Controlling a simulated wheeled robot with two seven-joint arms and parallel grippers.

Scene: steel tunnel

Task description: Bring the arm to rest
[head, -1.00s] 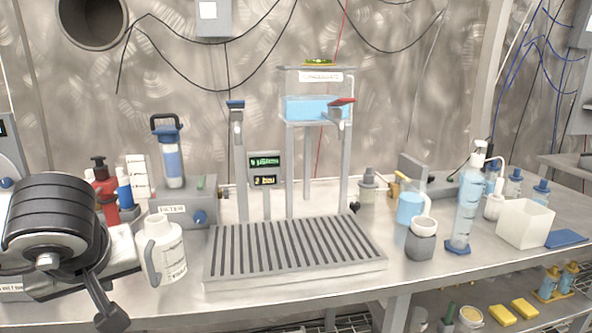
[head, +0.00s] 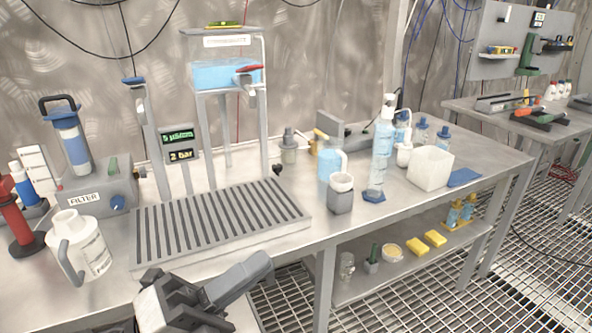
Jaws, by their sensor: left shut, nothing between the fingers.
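My left gripper (head: 243,280) is at the bottom of the head view, in front of the bench's front edge and below the slatted drain tray (head: 218,226). Its fingers are together and hold nothing. It appears apart from the bench objects, though its gap to the bench edge is hard to judge. A white jug (head: 88,248) stands on the bench to its upper left. My right gripper is not in view.
The steel bench (head: 285,262) carries a filter unit (head: 98,188), a tank with blue liquid (head: 226,75), a grey cup (head: 341,195), a tall blue-filled cylinder (head: 382,152) and a white bin (head: 430,168). Open grating floor (head: 420,295) lies at the right.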

